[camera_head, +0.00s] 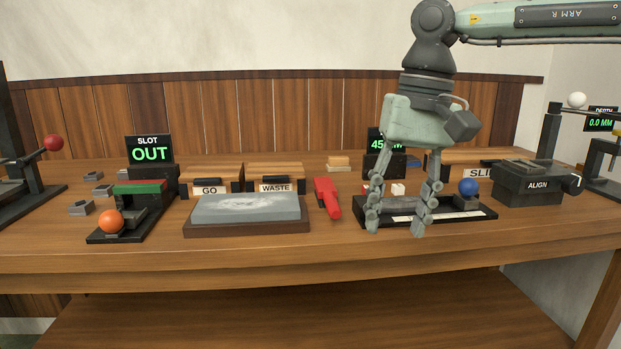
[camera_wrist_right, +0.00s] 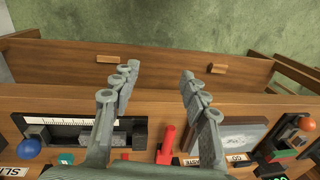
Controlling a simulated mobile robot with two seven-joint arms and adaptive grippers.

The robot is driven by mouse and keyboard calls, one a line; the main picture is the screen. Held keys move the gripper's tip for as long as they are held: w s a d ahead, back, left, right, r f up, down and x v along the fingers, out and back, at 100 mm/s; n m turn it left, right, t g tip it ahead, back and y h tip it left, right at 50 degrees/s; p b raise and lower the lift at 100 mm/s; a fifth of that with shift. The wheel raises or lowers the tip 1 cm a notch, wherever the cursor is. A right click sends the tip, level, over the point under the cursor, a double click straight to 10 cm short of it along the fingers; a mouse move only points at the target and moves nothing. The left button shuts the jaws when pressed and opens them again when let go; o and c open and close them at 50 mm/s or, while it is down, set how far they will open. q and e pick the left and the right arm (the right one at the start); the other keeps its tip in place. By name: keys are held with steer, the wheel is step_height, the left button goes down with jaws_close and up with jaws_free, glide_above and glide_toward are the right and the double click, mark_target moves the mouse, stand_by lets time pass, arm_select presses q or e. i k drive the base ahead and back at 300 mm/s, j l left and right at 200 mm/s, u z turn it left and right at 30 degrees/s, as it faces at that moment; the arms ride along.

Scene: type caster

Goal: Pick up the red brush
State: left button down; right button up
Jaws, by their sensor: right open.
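The red brush (camera_head: 328,196) lies on the workbench, right of the grey stone slab, with its handle toward the front edge. In the right wrist view the red brush (camera_wrist_right: 166,144) shows low in the picture, between my two fingers and below their tips. My right gripper (camera_head: 396,230) is open and empty. In the head view it hangs to the right of the brush, in front of or over the black tray with the scale, apart from the brush. It also shows in the right wrist view (camera_wrist_right: 158,78) with its fingers spread. My left gripper is in no view.
The stone slab (camera_head: 245,208) on its wooden base is left of the brush. The black tray (camera_head: 470,213) with a blue ball (camera_head: 468,187) is right. The ALIGN block (camera_head: 527,186) stands farther right. Wooden bins labelled GO (camera_head: 211,180) and WASTE (camera_head: 275,178) stand behind the slab.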

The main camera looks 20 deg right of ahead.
mark_target(325, 193)
steer(key=i, duration=0.9)
